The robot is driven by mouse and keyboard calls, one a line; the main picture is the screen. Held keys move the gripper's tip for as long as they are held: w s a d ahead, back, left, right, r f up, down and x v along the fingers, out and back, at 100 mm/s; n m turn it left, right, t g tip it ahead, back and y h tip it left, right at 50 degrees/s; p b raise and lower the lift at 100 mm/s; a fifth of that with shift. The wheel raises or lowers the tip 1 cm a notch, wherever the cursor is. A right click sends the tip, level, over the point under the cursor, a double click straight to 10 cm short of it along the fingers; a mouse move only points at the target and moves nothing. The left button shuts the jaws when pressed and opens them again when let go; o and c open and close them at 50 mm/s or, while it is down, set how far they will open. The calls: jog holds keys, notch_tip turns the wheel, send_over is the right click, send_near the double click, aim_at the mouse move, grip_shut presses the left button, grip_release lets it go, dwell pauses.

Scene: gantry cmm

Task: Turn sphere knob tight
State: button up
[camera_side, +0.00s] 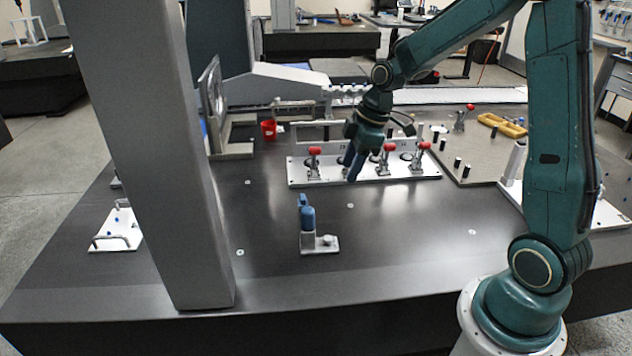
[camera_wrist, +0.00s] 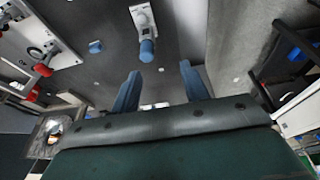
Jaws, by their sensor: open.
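A small fixture with a light grey base (camera_side: 320,248) stands near the front middle of the dark table. A blue upright part (camera_side: 308,218) rises at its left end, and a small rounded grey knob (camera_side: 328,239) sits at its right. In the wrist view the fixture's pale body (camera_wrist: 142,15) and blue part (camera_wrist: 147,50) show at top centre; I cannot tell which piece is the sphere knob. My gripper (camera_side: 351,172) is above the table, behind and right of the fixture, apart from it. Its blue fingers (camera_wrist: 160,69) are spread with nothing between them.
A white plate with red-tipped clamps (camera_side: 350,180) lies behind my gripper. A grey column (camera_side: 160,150) stands left of the fixture. A white plate with a handle (camera_side: 117,230) lies far left, and a red cup (camera_side: 268,130) stands behind.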

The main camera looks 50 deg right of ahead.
jog(key=s+a+r+m, duration=0.1)
jog(key=s+a+r, duration=0.2)
jog(key=r, duration=0.1)
jog(key=shift+r+m+h, duration=0.3)
jog(key=shift+r, duration=0.05)
jog(key=shift+d, duration=0.1)
dwell(0.3)
jog(key=n+y, duration=0.1)
jog(key=y, duration=0.1)
send_over(330, 237)
jog(key=s+d, duration=0.4)
notch_tip(330, 237, down, 18)
jog(key=shift+s+a+t, duration=0.15)
jog(key=shift+s+t, duration=0.05)
jog(key=shift+t, duration=0.2)
jog(key=shift+d+x, duration=0.2)
jog(key=shift+x, duration=6.55)
jog(key=shift+f, duration=0.1)
jog(key=shift+c, duration=0.3)
